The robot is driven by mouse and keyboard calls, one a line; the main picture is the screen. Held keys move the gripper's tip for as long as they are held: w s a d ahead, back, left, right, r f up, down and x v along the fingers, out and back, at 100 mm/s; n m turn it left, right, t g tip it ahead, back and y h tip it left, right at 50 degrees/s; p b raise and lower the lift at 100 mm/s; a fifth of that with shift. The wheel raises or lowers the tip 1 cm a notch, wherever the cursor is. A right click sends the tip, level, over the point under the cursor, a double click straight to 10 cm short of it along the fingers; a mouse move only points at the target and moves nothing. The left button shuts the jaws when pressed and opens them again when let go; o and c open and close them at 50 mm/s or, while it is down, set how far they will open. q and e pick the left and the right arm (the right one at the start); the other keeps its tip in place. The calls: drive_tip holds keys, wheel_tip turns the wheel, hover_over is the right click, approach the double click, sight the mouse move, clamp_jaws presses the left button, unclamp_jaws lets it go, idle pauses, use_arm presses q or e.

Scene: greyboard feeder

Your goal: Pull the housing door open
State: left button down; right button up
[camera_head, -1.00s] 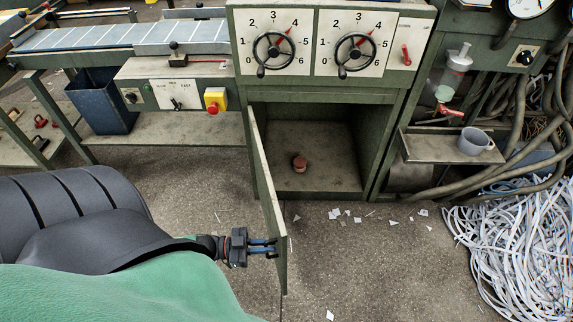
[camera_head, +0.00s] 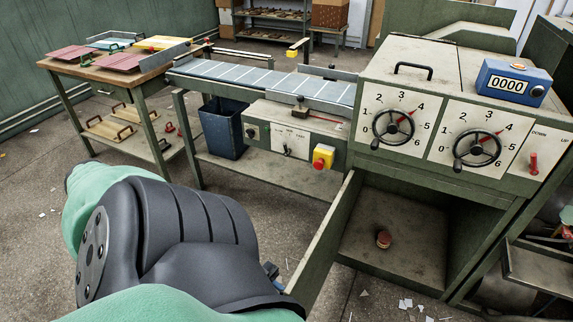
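The green housing door (camera_head: 326,246) stands swung open toward me on its left-hand hinge side. The cabinet under the dial panel is uncovered, and a small red-brown round object (camera_head: 383,239) sits on its floor. My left arm comes in from the left, and its black and green links cover the lower left. Only a small bit of my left gripper (camera_head: 271,270) shows, beside the left face of the door near its free edge. The fingertips are hidden, so I cannot tell whether they touch the door. My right gripper is out of view.
Two dial handwheels (camera_head: 393,126) and a blue counter (camera_head: 513,82) are above the cabinet. A conveyor table (camera_head: 265,78) with a yellow-and-red stop button (camera_head: 323,156) stands left of it. A blue bin (camera_head: 222,128) is below. Paper scraps lie on the floor at lower right.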

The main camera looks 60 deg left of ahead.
use_arm(q)
drive_tip(key=c, duration=1.6)
unclamp_jaws()
drive_tip(key=shift+v, duration=3.95)
